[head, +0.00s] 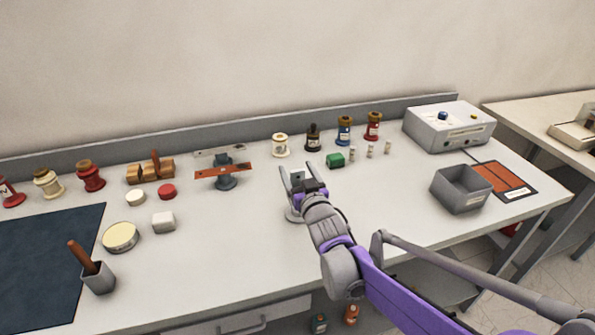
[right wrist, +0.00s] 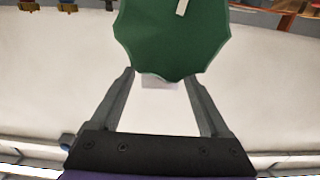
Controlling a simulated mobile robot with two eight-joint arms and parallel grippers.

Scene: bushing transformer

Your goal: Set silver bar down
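The silver bar (head: 218,151) is a thin, pale bar just behind an orange bar (head: 208,173). The orange bar lies across a grey-blue stand (head: 226,182). I cannot tell whether the silver bar touches the stand or the table. My right gripper (head: 297,174) is right of both bars, apart from them, above a small grey round base (head: 293,215). In the right wrist view its fingers (right wrist: 160,78) are spread, with a dark green faceted thing (right wrist: 172,38) beyond them. A small pale piece (right wrist: 160,82) shows between the fingertips, touching neither. My left gripper is not in view.
A grey open bin (head: 461,188) and a grey control box (head: 448,127) are at the right. A blue mat (head: 45,262) is at the left. The table's front middle (head: 225,255) is clear.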

